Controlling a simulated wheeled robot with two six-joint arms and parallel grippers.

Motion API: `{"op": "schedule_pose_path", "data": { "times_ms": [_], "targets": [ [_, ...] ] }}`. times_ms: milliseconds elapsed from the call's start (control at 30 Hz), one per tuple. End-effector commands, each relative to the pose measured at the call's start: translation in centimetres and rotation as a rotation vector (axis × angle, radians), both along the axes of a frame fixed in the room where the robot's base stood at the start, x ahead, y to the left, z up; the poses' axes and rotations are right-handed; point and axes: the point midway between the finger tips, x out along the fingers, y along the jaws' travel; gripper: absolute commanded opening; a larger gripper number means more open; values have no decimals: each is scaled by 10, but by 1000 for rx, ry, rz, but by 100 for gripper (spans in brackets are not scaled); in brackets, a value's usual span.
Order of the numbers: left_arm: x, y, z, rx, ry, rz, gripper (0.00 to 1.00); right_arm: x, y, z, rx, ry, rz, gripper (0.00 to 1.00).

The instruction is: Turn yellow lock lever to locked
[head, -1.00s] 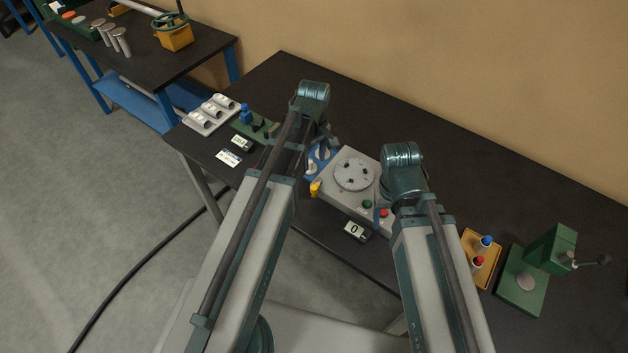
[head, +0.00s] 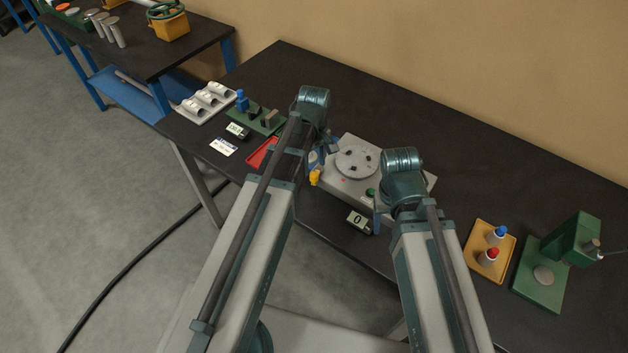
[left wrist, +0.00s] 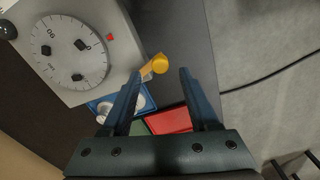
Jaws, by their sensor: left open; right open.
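The yellow lock lever (head: 315,177) sits at the left front edge of the grey unit (head: 345,185) with a round dial plate.
A small display reading 0 (head: 358,222) stands in front of the unit. A red tray (head: 262,153) and a green fixture (head: 262,120) are to the left. An orange tray (head: 489,252) with two capped pieces and a green press (head: 555,262) are to the right. The table's back is clear.

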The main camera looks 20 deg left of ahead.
Motion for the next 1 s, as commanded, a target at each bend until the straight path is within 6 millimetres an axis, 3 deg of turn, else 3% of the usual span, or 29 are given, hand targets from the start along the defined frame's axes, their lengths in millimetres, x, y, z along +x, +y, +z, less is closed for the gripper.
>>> {"op": "schedule_pose_path", "data": {
  "times_ms": [33, 300, 700, 1000],
  "targets": [
    [0, 0, -14, 0, 0, 0, 61, 0, 0, -14, 0, 0, 0, 64],
    [0, 0, -44, 0, 0, 0, 61, 0, 0, -44, 0, 0, -2, 64],
    [0, 0, -47, 0, 0, 0, 59, 0, 0, -47, 0, 0, -2, 64],
    [0, 0, -47, 0, 0, 0, 5, 0, 0, -47, 0, 0, -2, 64]
  ]
}}
